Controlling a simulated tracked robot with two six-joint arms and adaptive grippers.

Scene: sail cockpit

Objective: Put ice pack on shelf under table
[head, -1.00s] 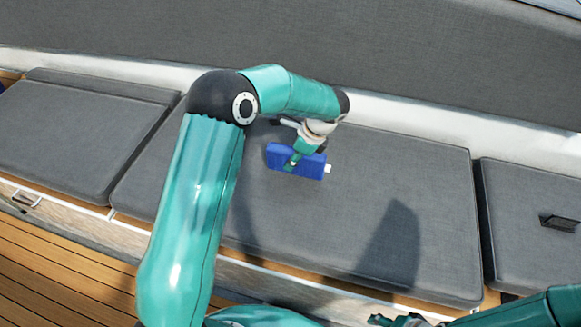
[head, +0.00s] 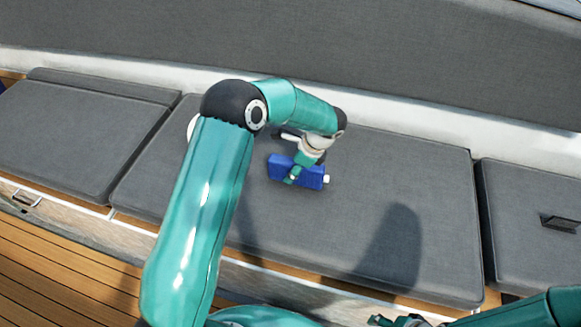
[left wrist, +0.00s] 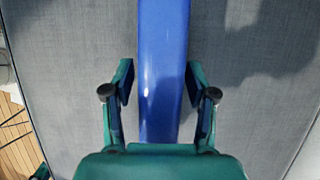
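The blue ice pack (head: 313,178), with a small white cap at its right end, is over the middle grey seat cushion (head: 400,185). My left gripper (head: 294,175) reaches down to it from above, with its fingers across the pack. In the left wrist view the ice pack (left wrist: 163,60) runs lengthwise between the two fingers of the left gripper (left wrist: 160,80). My right gripper (head: 398,320) is cut off at the bottom edge. No table or shelf is in view.
Other grey cushions lie to the left (head: 80,135) and right (head: 530,220), the right one with a dark handle-like piece (head: 560,222). A grey backrest (head: 300,45) runs behind. The wooden floor (head: 60,275) is at lower left. The middle cushion's right part is clear.

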